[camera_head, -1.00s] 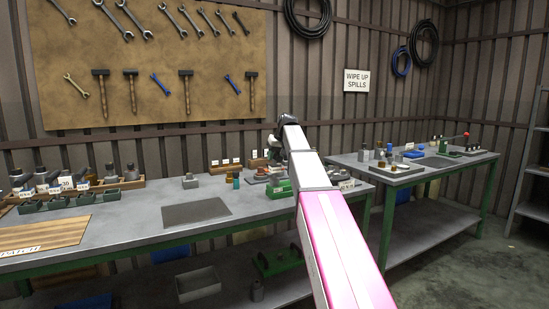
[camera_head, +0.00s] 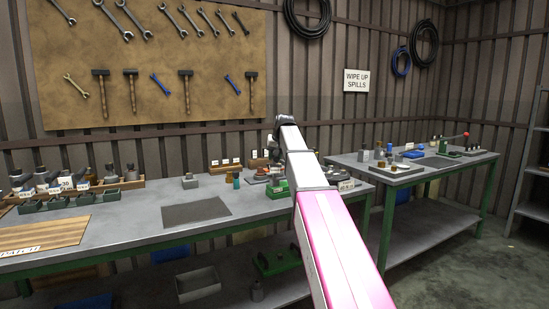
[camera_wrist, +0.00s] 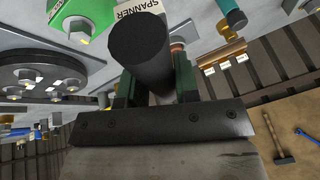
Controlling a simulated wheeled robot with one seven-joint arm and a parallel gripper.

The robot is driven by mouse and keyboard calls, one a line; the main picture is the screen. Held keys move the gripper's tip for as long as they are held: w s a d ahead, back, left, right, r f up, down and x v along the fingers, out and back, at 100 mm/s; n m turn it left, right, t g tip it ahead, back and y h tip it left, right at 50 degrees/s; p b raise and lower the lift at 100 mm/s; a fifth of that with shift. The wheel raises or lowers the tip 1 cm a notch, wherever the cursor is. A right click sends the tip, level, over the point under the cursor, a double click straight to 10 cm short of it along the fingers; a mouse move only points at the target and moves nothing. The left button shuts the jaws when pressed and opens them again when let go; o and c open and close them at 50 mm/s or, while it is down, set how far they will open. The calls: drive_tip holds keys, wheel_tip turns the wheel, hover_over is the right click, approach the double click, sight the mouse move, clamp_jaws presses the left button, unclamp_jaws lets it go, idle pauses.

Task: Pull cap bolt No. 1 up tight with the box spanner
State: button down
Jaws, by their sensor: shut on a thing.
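My gripper (camera_wrist: 155,88) is shut on a thick black cylinder (camera_wrist: 139,48), which I take to be the handle of the box spanner. The cylinder hides what is below it. A white label reading SPANNER (camera_wrist: 142,9) shows just behind it. A dark round disc with bolts (camera_wrist: 62,80) lies at the left of the wrist view, apart from the gripper. A bolt head (camera_wrist: 27,75) shows on it; I cannot tell which bolt is No. 1. In the head view my arm hides most of the gripper and the spanner.
A green block (camera_wrist: 66,14) stands near the disc, and a teal-capped bottle (camera_wrist: 233,14) is at upper right. The main bench (camera_head: 120,228) also carries a dark mat (camera_head: 196,211) and a small-parts rack (camera_head: 70,202). A second bench (camera_head: 400,177) stands at right.

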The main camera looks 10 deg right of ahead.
drive_tip(key=shift+r, duration=0.1)
drive_tip(key=shift+r, duration=2.4)
